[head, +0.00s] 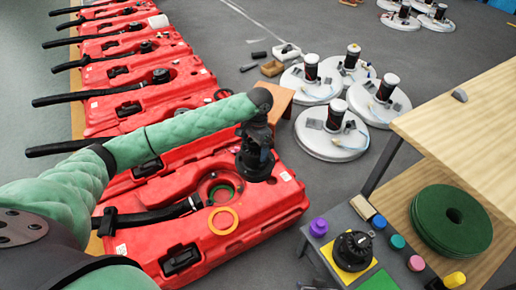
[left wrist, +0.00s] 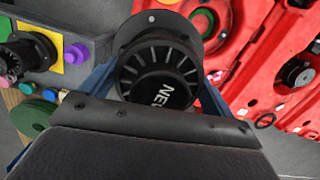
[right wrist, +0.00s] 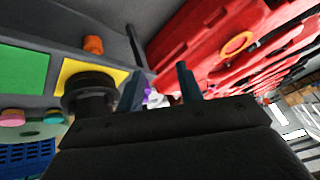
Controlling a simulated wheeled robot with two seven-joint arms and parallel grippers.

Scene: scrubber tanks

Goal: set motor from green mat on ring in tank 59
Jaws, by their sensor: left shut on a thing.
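My left gripper (head: 257,118) is shut on a black motor (head: 254,160). It holds the motor above the nearest red tanks, near the right edge. The motor fills the middle of the left wrist view (left wrist: 160,65), between blue fingers. The nearest red tank (head: 275,208) has a round opening with a green ring (head: 224,192), left of and below the held motor in the head view. Tank numbers are too small to read. The green mat (head: 378,281) is bare where it shows. My right gripper (right wrist: 157,88) has its fingers apart, with nothing between them.
Another black motor (head: 352,250) stands on a yellow mat (right wrist: 83,72). An orange ring (head: 223,220) lies on the nearest tank. Purple, blue and pink knobs are around the mats. A wooden table with green pads (head: 448,225) is at right. White round units (head: 330,142) stand behind.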

